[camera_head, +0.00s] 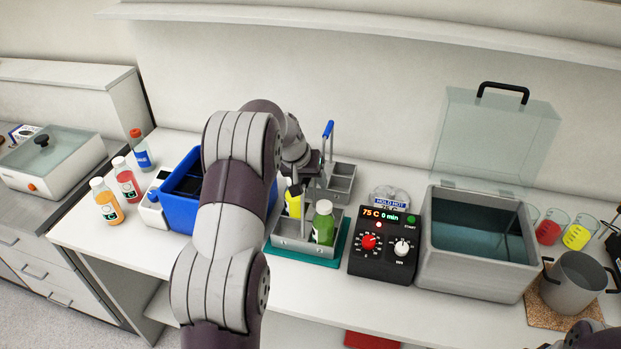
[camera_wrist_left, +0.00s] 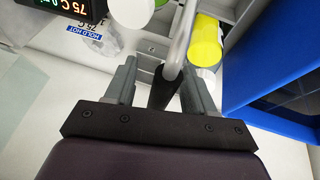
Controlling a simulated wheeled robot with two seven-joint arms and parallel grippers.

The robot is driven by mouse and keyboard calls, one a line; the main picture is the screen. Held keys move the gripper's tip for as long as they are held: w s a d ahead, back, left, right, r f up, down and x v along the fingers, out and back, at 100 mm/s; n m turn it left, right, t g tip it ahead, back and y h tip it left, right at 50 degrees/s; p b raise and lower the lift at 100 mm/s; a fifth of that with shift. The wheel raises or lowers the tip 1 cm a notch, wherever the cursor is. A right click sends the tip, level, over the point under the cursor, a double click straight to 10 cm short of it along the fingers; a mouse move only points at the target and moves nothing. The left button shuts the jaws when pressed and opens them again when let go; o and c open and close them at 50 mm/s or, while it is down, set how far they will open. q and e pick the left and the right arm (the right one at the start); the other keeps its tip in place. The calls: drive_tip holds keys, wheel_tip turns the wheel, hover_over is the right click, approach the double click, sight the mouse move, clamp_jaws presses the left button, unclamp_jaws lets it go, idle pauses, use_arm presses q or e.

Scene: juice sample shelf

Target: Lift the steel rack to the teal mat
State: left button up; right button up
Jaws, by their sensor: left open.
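The steel rack (camera_head: 291,243) stands on the teal mat (camera_head: 333,254). It holds a green bottle (camera_head: 323,223) and a yellow bottle (camera_head: 293,204); the yellow one also shows in the left wrist view (camera_wrist_left: 206,42). My left gripper (camera_head: 297,183) is over the rack, with its fingers partly hidden by my arm in the head view. In the left wrist view, my open left gripper (camera_wrist_left: 160,72) has the rack's black handle grip (camera_wrist_left: 164,91) between its fingers. I cannot tell whether either finger touches it. My right gripper is out of view.
A second grey rack (camera_head: 341,182) with a blue handle stands just behind. A blue bin (camera_head: 178,212) is at left, and a black control box (camera_head: 383,240) and grey bath (camera_head: 470,268) are at right. Several bottles (camera_head: 126,180) stand at the far left.

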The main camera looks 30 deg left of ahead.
use_arm(q)
drive_tip(key=b+v, duration=0.3)
drive_tip(key=v, duration=0.9)
drive_tip(key=s+d+f+n+g+y, duration=0.1)
drive_tip(key=s+d+f+g, duration=0.1)
drive_tip(key=s+d+f, duration=0.5)
drive_tip(key=s+d+f+m, duration=0.2)
drive_tip(key=s+d, duration=0.3)
drive_tip(key=s, duration=0.3)
drive_tip(key=s+d+f+m+g, duration=0.1)
drive_tip(key=s+d+f, duration=0.3)
drive_tip(key=s, duration=0.4)
drive_tip(key=shift+s+d+f+m, duration=0.15)
drive_tip(key=shift+d+f+m, duration=0.2)
drive_tip(key=shift+d+m, duration=0.4)
drive_tip(key=shift+s+d, duration=0.1)
